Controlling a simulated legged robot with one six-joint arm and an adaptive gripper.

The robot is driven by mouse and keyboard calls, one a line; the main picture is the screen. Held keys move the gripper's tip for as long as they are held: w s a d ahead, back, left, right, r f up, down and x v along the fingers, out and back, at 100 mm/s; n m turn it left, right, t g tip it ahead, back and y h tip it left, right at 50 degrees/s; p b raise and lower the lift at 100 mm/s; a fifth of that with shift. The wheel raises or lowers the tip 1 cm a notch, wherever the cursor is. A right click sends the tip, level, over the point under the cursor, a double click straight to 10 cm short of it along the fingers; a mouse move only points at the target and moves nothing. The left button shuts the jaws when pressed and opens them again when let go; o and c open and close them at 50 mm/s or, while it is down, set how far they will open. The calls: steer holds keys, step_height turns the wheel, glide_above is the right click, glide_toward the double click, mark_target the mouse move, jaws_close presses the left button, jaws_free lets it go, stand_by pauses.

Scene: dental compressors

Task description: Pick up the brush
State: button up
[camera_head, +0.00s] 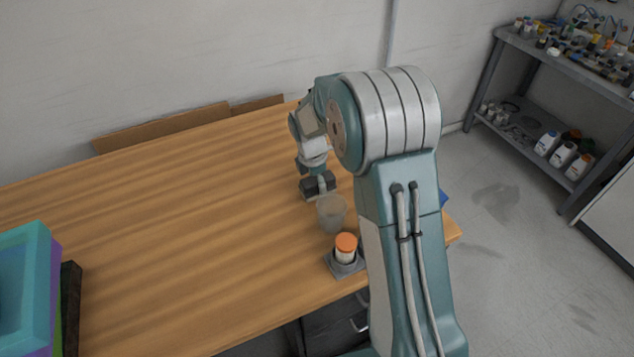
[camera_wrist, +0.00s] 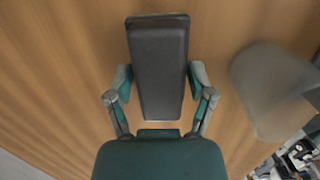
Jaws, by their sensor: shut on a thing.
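The brush (camera_wrist: 158,65) shows in the wrist view as a dark grey, oblong block with a paler far edge; no bristles can be made out. My gripper (camera_wrist: 158,88) has its two fingers closed against the block's long sides, one on each side. In the head view my gripper (camera_head: 318,187) is low at the right part of the wooden table (camera_head: 180,230), just behind a translucent cup. There the brush is small and hard to tell from the dark fingers. Whether it touches the table cannot be told.
The translucent cup (camera_head: 331,213) stands close to my gripper; it also shows at the right in the wrist view (camera_wrist: 270,90). An orange-capped container (camera_head: 346,248) sits on a grey base near the front edge. Stacked coloured bins (camera_head: 28,280) stand at left. The table's middle is clear.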

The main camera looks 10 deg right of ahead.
step_height(320, 180, up, 4)
steer(key=shift+s, duration=0.1)
steer(key=s+r, duration=0.3)
steer(key=s, duration=0.1)
steer(key=s+r, duration=0.3)
steer(key=s, duration=0.2)
steer(key=s+r, duration=0.3)
steer(key=s, duration=0.1)
steer(key=shift+s+r, duration=0.15)
steer(key=shift+s, duration=0.25)
